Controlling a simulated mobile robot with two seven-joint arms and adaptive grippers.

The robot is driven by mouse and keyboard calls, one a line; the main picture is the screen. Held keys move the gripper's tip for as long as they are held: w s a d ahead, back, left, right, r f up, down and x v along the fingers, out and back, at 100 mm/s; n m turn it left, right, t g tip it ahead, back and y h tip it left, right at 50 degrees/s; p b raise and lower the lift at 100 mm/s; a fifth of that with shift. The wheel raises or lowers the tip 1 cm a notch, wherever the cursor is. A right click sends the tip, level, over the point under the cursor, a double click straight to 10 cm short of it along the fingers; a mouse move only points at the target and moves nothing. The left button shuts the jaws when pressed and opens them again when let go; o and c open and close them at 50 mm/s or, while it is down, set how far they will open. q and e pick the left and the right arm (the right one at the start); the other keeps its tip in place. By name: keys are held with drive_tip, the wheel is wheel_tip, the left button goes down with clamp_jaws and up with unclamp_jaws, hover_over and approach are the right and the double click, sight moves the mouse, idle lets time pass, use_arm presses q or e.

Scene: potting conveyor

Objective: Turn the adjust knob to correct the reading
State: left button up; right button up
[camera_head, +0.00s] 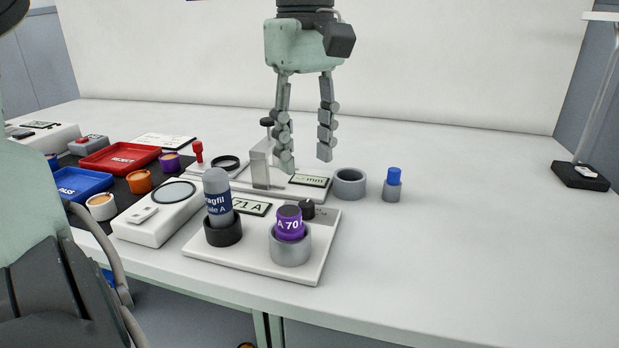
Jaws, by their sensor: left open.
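The black adjust knob (307,210) sits at the back right of a white panel (252,262). Beside it on the panel is a display (251,206) reading "71 A", partly hidden by a grey bottle. My left gripper (306,165) points down behind the panel, above and behind the knob. My right gripper is not in view.
A gauge with an "mm" display (309,181) stands close to the left finger. The grey bottle (217,190) stands upright in a black cup. A grey ring (350,183) and a blue-topped piece (393,184) stand right of the gauge.

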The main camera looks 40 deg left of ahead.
sight(307, 203)
use_arm(q)
drive_tip(key=shift+w+a+f, duration=0.1)
drive_tip(key=shift+f, duration=0.05)
wheel_tip(307, 203, down, 7)
drive_tip(key=shift+f+b, duration=0.2)
drive_tip(key=shift+b, duration=0.1)
clamp_jaws()
idle(0.3)
